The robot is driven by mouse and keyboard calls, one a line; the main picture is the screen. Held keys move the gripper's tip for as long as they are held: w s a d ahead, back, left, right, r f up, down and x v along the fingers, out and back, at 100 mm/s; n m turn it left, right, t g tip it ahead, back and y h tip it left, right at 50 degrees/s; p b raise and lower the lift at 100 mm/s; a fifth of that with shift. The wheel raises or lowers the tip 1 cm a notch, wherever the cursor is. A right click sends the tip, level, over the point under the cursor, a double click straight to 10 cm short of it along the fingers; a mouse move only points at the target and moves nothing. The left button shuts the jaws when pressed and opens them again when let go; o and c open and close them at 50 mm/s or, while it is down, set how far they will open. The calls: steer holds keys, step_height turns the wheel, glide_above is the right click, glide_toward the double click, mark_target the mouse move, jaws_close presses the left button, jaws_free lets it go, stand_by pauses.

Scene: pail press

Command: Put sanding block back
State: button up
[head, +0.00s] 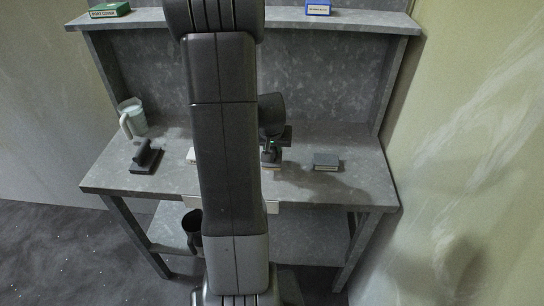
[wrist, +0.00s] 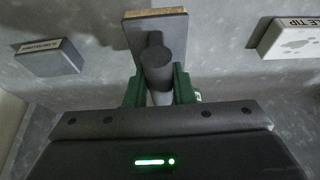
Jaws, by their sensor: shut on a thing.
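My gripper (wrist: 160,92) has green fingers shut on the round grey handle of the sanding block (wrist: 151,33), a grey plate with a tan underside layer. The block also shows small in the head view (head: 271,158), below my gripper (head: 272,146) and partly hidden by my arm. It is low over the bench top (head: 300,190); I cannot tell whether it touches.
A small grey labelled box (head: 326,161) is right of the block; a white lettered box (wrist: 292,40) is on the other side. A dark handled tool (head: 146,158) and a pale jug (head: 132,117) stand at left. A shelf (head: 375,18) holds green (head: 109,9) and blue (head: 318,7) boxes.

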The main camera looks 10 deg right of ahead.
steer(key=shift+f, duration=1.9)
steer(key=shift+f, duration=0.1)
steer(key=o, duration=0.9)
steer(key=shift+o, duration=0.2)
steer(key=shift+s+r, duration=0.1)
steer(key=shift+r, duration=0.4)
steer(key=v, duration=1.1)
steer(key=shift+s+a+r, duration=0.1)
